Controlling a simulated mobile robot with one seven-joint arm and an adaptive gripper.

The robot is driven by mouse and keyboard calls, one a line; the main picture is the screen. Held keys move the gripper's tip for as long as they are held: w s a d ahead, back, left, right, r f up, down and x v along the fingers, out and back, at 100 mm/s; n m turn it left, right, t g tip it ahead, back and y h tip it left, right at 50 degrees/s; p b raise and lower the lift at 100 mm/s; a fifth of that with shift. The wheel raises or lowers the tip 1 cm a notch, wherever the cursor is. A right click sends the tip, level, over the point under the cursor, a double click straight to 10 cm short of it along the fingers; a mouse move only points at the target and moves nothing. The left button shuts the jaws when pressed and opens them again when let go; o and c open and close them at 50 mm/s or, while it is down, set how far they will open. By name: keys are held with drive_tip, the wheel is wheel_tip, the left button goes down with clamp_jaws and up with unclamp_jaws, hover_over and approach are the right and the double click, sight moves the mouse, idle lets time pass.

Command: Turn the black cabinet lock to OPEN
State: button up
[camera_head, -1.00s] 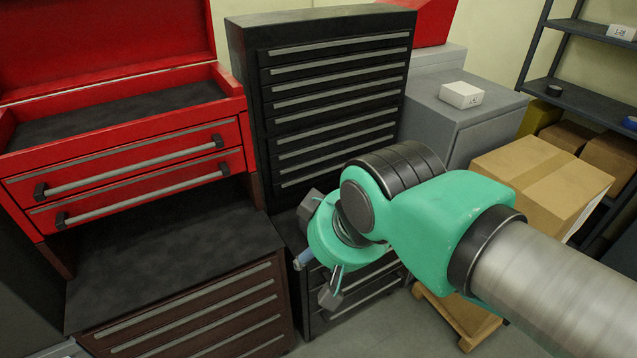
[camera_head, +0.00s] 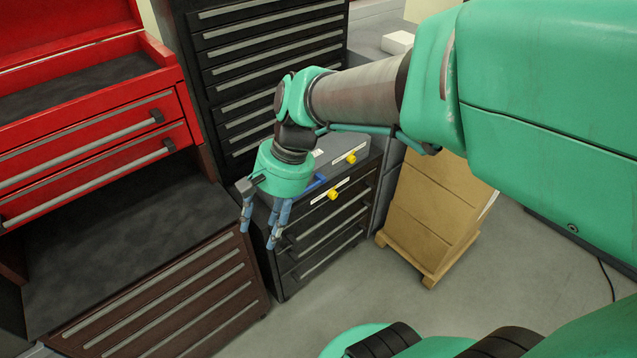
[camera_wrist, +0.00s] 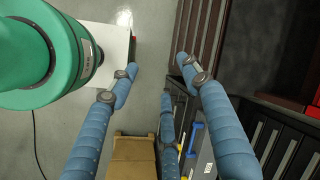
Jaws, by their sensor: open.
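The low black cabinet (camera_head: 322,240) with several drawers stands in the middle of the head view. A yellow knob (camera_head: 333,195) sits beside a white label strip (camera_head: 331,189) at its upper front edge; the label's text is too small to read. A second yellow knob (camera_head: 351,158) with a similar label is on the grey box (camera_head: 338,143) just behind. My gripper (camera_head: 262,224) is open and empty, its blue fingers pointing down, left of the knobs and touching neither. In the wrist view my gripper (camera_wrist: 157,72) is spread wide, and the black cabinet (camera_wrist: 208,148) is partly hidden by a finger.
A red tool chest (camera_head: 90,145) and brown drawers (camera_head: 170,305) stand left. A tall black drawer cabinet (camera_head: 262,60) rises behind. Cardboard boxes (camera_head: 432,210) on a pallet stand right.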

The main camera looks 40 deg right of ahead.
drive_tip(key=w+d+f+m+t+y, duration=0.8)
drive_tip(key=w+d+f+m, duration=0.7)
drive_tip(key=d+f+m, duration=0.4)
drive_tip(key=m+t+h+p, duration=0.2)
drive_tip(key=m+t+h, duration=0.85)
drive_tip(key=m, duration=0.95)
approach(335, 197)
drive_tip(key=s+r+g+h, duration=0.1)
drive_tip(key=s+r+g, duration=0.1)
drive_tip(key=s, duration=0.3)
drive_tip(key=shift+s+a+f, duration=0.15)
drive_tip(key=shift+s+a, duration=0.05)
drive_tip(key=shift+a, duration=0.15)
drive_tip(key=shift+w, duration=0.2)
drive_tip(key=shift+w+a+b, duration=0.15)
drive_tip(key=shift+w+b, duration=1)
drive_tip(key=shift+w, duration=5.55)
